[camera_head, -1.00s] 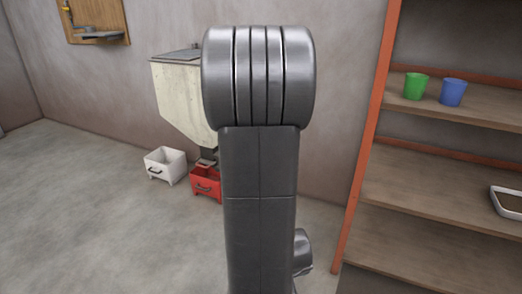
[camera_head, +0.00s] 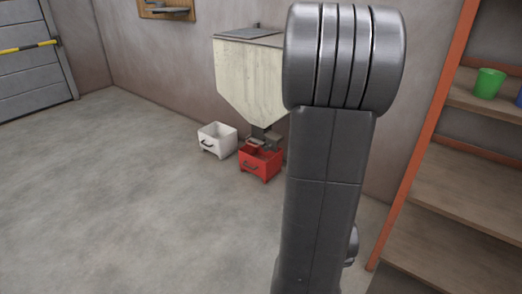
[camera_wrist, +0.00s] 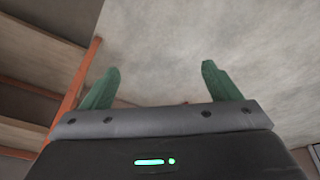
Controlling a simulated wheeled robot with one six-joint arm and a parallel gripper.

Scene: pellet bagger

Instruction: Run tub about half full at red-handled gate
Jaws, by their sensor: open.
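A cream hopper (camera_head: 247,80) with a grey lid stands against the back wall in the head view. Its dark outlet (camera_head: 262,136) hangs over a red tub (camera_head: 261,166) on the floor. A white tub (camera_head: 216,142) with a dark handle stands left of the red one. What is in the tubs is too small to tell. I cannot make out a red gate handle; the red at the outlet is small and unclear. My gripper (camera_wrist: 155,82) shows in the wrist view with two green fingers apart and nothing between them. It is far from the tubs.
A shelf unit with orange posts (camera_head: 425,140) stands at the right and holds a green cup (camera_head: 488,83) and a partly cut-off blue cup (camera_head: 519,97). A wooden wall board (camera_head: 166,9) hangs at the back. The floor at left is clear, up to a grey door (camera_head: 32,68).

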